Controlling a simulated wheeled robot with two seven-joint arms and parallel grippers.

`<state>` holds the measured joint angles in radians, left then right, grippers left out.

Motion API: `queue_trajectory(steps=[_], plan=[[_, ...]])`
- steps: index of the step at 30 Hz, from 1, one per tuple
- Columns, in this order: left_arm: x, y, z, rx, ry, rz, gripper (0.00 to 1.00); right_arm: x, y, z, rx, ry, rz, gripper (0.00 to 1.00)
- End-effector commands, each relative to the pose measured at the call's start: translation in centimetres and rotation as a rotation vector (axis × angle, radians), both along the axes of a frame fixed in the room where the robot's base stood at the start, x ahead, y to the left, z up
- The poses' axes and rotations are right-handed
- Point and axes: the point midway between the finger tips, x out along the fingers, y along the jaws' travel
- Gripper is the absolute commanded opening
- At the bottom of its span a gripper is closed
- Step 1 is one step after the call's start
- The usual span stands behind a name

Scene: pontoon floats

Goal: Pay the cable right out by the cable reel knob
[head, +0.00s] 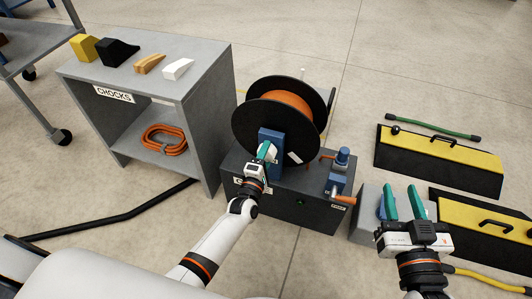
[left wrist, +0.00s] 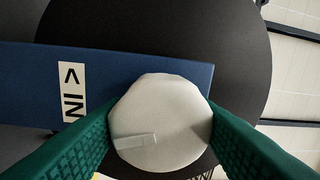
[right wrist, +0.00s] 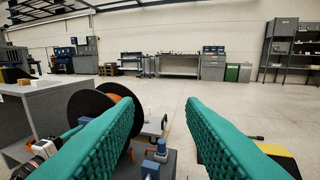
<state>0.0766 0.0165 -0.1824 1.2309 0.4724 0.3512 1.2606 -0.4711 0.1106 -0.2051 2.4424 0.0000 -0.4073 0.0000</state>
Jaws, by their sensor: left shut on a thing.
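The cable reel (head: 246,126) has black flanges with orange cable wound between them. It stands on a dark grey box (head: 300,207) and also shows in the right wrist view (right wrist: 84,110). A blue upright (head: 270,138) is in front of the reel. In the left wrist view, the pale round knob (left wrist: 160,115) lies between the green fingers, in front of the blue upright (left wrist: 120,75) marked "IN" with an arrow. My left gripper (head: 266,153) is shut on this knob. My right gripper (head: 403,197) is open and empty, off to the right of the box.
A blue fitting (head: 342,158) and an orange-handled crank (head: 341,197) are on the box's right side. Yellow-black ramps (head: 440,150) lie at the right. A grey shelf (head: 205,75) at left carries wedge chocks and a coiled orange cable (head: 164,139).

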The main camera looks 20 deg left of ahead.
Motion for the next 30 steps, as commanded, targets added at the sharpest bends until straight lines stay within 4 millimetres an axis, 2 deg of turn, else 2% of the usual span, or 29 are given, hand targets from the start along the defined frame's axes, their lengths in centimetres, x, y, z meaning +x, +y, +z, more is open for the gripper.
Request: queue_trajectory(steps=[14, 30], plan=[[0.0, 0.0, 0.1, 0.454, -0.014, -0.001, 0.27, -1.7, -1.3, -4.9, -0.081, 0.328, -0.021, 0.36], [0.0, 0.1, 0.1, 0.967, -0.032, -0.001, 0.27, -6.2, -3.3, -9.8, -0.172, 0.722, -0.048, 0.36]])
